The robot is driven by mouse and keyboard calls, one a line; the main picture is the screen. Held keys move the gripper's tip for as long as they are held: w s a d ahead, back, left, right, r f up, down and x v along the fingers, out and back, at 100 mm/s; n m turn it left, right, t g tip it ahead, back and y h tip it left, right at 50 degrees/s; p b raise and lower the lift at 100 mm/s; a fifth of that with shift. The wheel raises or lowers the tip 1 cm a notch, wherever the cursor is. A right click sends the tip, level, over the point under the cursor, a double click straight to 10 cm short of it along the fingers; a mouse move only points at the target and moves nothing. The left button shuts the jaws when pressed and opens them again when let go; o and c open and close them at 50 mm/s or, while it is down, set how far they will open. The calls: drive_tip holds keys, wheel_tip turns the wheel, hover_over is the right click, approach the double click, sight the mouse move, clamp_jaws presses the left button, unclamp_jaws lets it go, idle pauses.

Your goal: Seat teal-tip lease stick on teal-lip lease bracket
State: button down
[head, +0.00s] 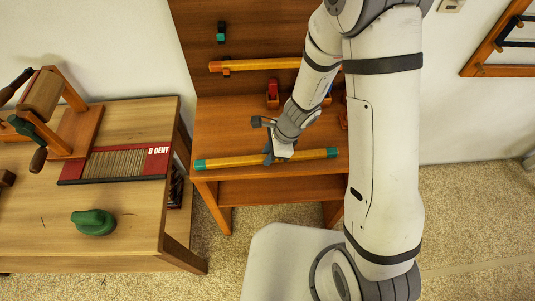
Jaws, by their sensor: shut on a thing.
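The lease stick (232,161) is a long yellow-orange rod with teal tips. It lies nearly level, left to right, over the front of the wooden bench. My gripper (271,156) is shut on it near its middle. I cannot tell whether the stick touches the bench top or hangs just above it. The teal-lip bracket (221,36) is a small dark piece with a teal lip, high on the left of the upright wooden panel. It is empty, and my gripper is well below it and to its right. Any matching bracket on the right is hidden behind my arm.
Another stick (255,65) with an orange tip sits on a bracket below the teal-lip one. A red item (272,90) stands at the panel's foot. A table (140,215) at left holds a reed, a winder and a green object. A frame (500,45) hangs at right.

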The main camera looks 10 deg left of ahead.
drive_tip(key=shift+f, duration=0.2)
drive_tip(key=c, duration=1.2)
unclamp_jaws()
drive_tip(key=shift+r, duration=0.1)
drive_tip(key=v, duration=0.4)
drive_tip(key=d+p+v, duration=0.1)
drive_tip(key=v, duration=0.3)
drive_tip(key=shift+s+a+f, duration=0.1)
drive_tip(key=shift+s+f, duration=0.05)
drive_tip(key=shift+f, duration=0.05)
